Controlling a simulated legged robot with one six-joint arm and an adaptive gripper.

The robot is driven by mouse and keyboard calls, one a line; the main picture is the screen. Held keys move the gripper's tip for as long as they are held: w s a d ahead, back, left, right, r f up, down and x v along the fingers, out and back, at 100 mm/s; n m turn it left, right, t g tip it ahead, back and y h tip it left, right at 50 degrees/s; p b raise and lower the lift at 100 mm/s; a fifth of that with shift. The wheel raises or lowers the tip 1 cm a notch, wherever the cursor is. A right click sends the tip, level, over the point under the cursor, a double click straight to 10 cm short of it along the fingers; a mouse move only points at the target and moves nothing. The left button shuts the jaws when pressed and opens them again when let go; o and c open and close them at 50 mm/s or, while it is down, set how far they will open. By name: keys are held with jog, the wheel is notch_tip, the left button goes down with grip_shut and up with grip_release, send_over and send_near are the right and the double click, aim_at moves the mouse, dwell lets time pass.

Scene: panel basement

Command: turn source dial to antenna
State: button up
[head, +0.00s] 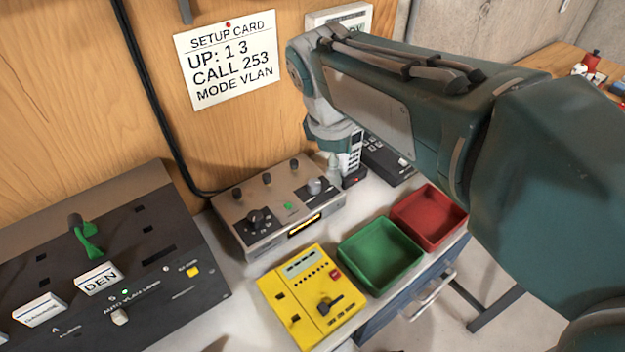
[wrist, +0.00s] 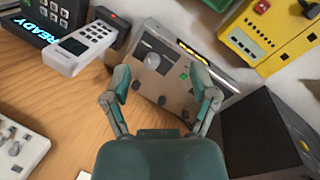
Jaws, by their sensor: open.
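A grey-brown console (head: 275,240) stands on the bench with a silver knob (head: 315,186), a large black dial (head: 257,218), small black knobs and a green button (head: 288,206). Its dial labels are too small to read, so I cannot tell which is the source dial. My gripper (head: 334,168) is above the console's right end, near the silver knob. In the wrist view my gripper (wrist: 160,82) is open and empty. The silver knob (wrist: 152,60) shows between its fingers, apart from them. The black dial is not clear there.
A yellow panel (head: 275,287), a green tray (head: 350,256) and a red tray (head: 410,230) stand in front and right. A dark panel (head: 190,298) with a green lever is at left. The wooden wall rises behind.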

aim_at(314, 182)
jog(key=w+a+f+n+g+h, duration=0.1)
jog(key=w+a+f+n+h, duration=0.1)
jog(key=w+a+n, duration=0.6)
jog(key=shift+m, duration=0.6)
jog(key=x, duration=0.3)
jog(key=s+x, duration=0.1)
jog(key=x, duration=0.6)
jog(key=shift+s+f, duration=0.35)
jog(key=shift+s, duration=0.05)
jog(key=shift+d, duration=0.1)
jog(key=shift+c, duration=0.3)
grip_shut()
